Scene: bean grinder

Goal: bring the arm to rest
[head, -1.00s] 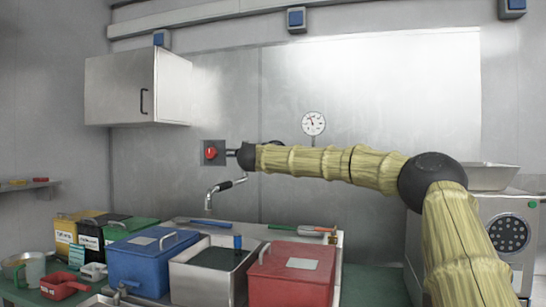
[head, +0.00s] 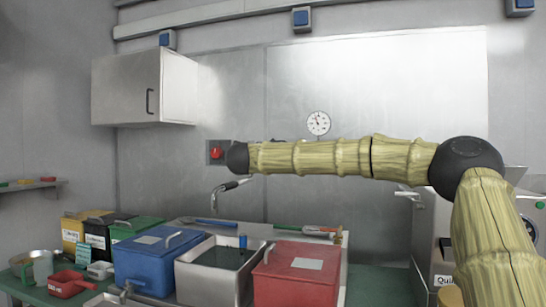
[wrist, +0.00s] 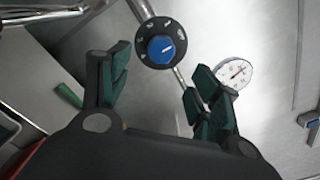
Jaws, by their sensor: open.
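My gripper (wrist: 160,92) is open and empty in the wrist view, with its dark green-padded fingers spread apart. A black dial with a blue centre (wrist: 161,49) shows beyond and between the fingers; I see no contact with it. In the head view my straw-coloured arm (head: 330,156) reaches leftward across the picture from a black elbow joint (head: 466,165). It ends in a black wrist joint (head: 237,158) in front of the wall. The gripper's fingers are hidden behind that joint there.
A red knob on a wall plate (head: 216,153) is just left of the wrist, with a tap (head: 226,190) below. Blue (head: 150,265) and red (head: 300,275) lidded bins flank a metal basin (head: 185,262). A gauge (head: 318,123) is above the arm. A machine stands right, partly hidden.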

